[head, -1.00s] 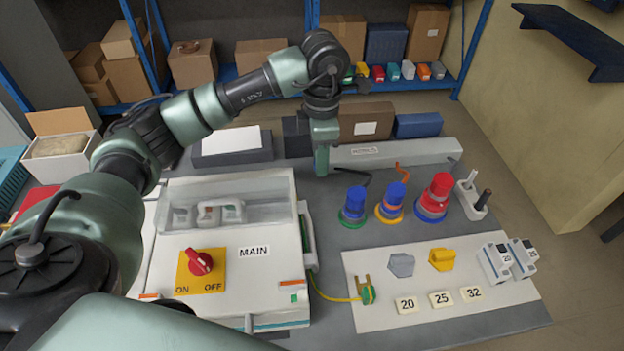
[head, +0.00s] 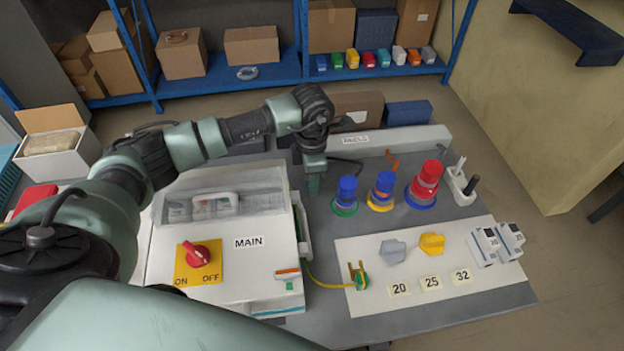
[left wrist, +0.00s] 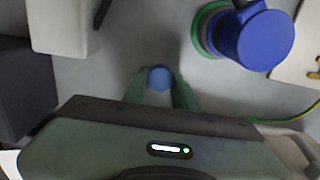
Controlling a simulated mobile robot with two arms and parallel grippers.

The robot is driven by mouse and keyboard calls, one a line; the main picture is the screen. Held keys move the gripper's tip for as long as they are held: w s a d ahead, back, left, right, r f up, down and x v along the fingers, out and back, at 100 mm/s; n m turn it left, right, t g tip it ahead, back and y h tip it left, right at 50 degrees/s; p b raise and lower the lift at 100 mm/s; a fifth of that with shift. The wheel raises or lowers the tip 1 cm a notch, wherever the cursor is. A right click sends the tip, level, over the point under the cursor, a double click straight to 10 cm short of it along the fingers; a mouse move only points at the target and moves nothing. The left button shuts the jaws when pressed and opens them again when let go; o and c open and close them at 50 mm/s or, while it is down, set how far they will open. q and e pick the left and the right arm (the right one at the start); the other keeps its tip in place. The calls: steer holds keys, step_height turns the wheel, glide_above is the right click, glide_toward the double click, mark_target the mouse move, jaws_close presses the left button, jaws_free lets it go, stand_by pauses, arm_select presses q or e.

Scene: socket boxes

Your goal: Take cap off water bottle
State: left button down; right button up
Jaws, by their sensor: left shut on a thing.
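No water bottle can be made out in either view. My left gripper (head: 313,192) points down at the grey table, just left of the blue plug with the green ring (head: 346,195). In the left wrist view, its fingers (left wrist: 160,88) are shut on a small round blue thing (left wrist: 160,77), seen from above. I cannot tell whether this is a cap, and what lies below it is hidden. The blue plug also shows at the upper right of the left wrist view (left wrist: 255,40), apart from the fingers. My right gripper is not in view.
A white box with a red switch (head: 197,254) stands left of the gripper. Two more plugs, one blue with an orange ring (head: 383,190) and one red (head: 427,182), stand to the right. A long grey duct (head: 385,143) lies behind. A white panel (head: 360,300) lies in front.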

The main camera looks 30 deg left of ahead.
arm_select(q)
steer(key=shift+f, duration=0.15)
steer(key=c, duration=1.1)
jaws_free()
steer(key=shift+r, duration=0.45)
step_height(320, 180, up, 12)
steer(key=shift+f+b, duration=0.25)
steer(key=shift+b, duration=0.95)
